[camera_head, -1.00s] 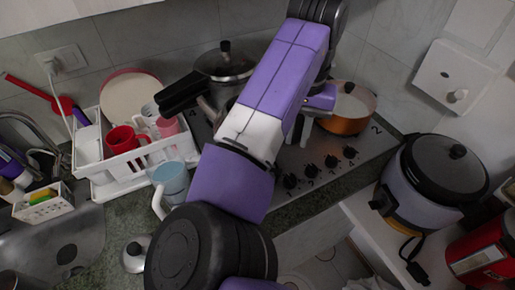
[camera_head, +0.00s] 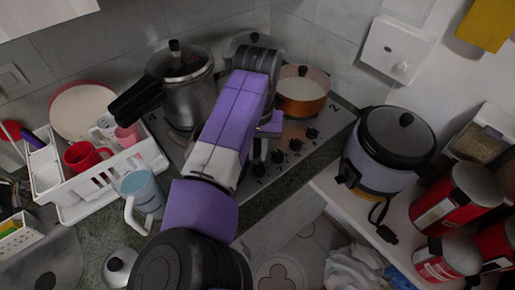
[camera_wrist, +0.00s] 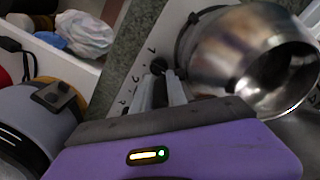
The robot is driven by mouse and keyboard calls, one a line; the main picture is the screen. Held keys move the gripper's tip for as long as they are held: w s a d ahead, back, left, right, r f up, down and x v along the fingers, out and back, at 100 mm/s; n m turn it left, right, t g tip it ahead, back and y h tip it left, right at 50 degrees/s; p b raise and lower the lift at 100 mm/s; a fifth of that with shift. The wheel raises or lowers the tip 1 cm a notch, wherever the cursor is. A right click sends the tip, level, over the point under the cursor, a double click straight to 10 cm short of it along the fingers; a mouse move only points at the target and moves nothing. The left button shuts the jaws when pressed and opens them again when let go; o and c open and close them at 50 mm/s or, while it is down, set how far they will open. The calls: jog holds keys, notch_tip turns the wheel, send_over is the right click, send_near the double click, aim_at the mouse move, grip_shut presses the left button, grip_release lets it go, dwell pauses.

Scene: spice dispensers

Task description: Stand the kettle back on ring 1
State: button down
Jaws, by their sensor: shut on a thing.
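My gripper (camera_wrist: 160,76) is low over the front of the hob (camera_head: 325,130). In the wrist view its fingers close around a black hob knob (camera_wrist: 158,66), beside the printed numbers. In the head view my arm hides part of the gripper. I cannot name the kettle for certain. A lidded silver vessel with a black knob (camera_head: 118,266), partly cut off by my arm, stands on the counter at the front left. Another grey lidded vessel (camera_head: 240,42) shows behind my wrist at the back of the hob. Ring 1 is not clearly visible.
A steel pressure cooker (camera_head: 192,100) with a long black handle stands on the hob's left, an orange pot (camera_head: 302,100) at the back right. A dish rack (camera_head: 110,185) and blue jug (camera_head: 143,188) are left. A rice cooker (camera_head: 385,150) and red canisters (camera_head: 455,205) are right.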

jog(key=shift+f, duration=0.1)
jog(key=shift+f, duration=0.45)
jog(key=c, duration=1.3)
grip_release()
notch_tip(320, 180, up, 13)
jog(key=shift+r+b, duration=0.1)
jog(key=shift+b, duration=0.95)
